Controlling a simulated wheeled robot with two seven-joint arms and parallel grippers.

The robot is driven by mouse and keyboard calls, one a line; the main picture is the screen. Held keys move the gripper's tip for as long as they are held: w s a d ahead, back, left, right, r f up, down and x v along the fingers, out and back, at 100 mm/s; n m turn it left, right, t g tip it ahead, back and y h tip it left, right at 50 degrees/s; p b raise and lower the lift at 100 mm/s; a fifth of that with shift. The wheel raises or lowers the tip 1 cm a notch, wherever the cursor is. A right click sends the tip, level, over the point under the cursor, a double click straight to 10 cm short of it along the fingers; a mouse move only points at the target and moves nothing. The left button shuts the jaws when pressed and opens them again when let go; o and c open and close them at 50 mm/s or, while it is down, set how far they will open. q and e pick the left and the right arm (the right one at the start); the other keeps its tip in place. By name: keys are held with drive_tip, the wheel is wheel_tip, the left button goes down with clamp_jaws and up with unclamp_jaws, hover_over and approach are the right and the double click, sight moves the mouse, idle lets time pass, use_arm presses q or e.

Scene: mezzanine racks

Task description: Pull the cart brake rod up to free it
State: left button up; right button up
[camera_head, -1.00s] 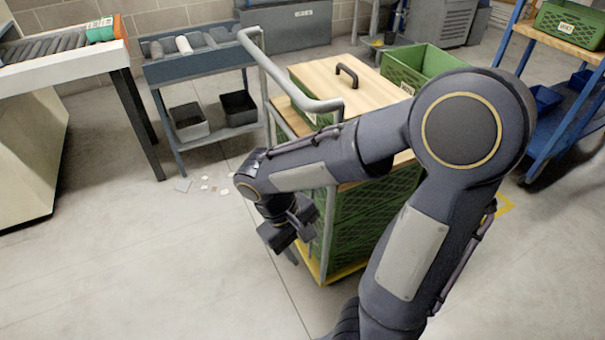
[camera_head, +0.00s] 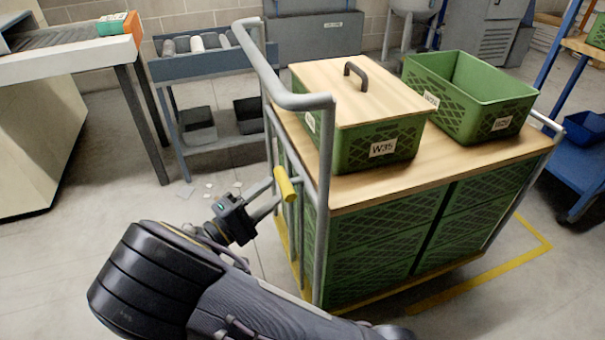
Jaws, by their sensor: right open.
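The cart (camera_head: 355,208) has a grey tubular push handle at its left end and green mesh sides. A yellow grip (camera_head: 286,185), which looks like the brake rod's handle, sits at that end beside the upright bars. My right gripper (camera_head: 273,196) is open, its two grey fingers pointing at the yellow grip. The fingertips are at or very near the grip; I cannot tell whether they touch it. The rod below the grip cannot be made out. My left gripper is out of view.
On the cart top stand a lidded green crate (camera_head: 372,147) marked W35 and an open green crate (camera_head: 482,107). A blue-grey shelf stand (camera_head: 205,68) and a roller conveyor table (camera_head: 75,62) stand behind to the left. The floor left of the cart is mostly clear.

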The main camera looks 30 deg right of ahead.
sight(281, 185)
drive_tip(key=x, duration=0.7)
drive_tip(key=shift+s, duration=0.1)
clamp_jaws()
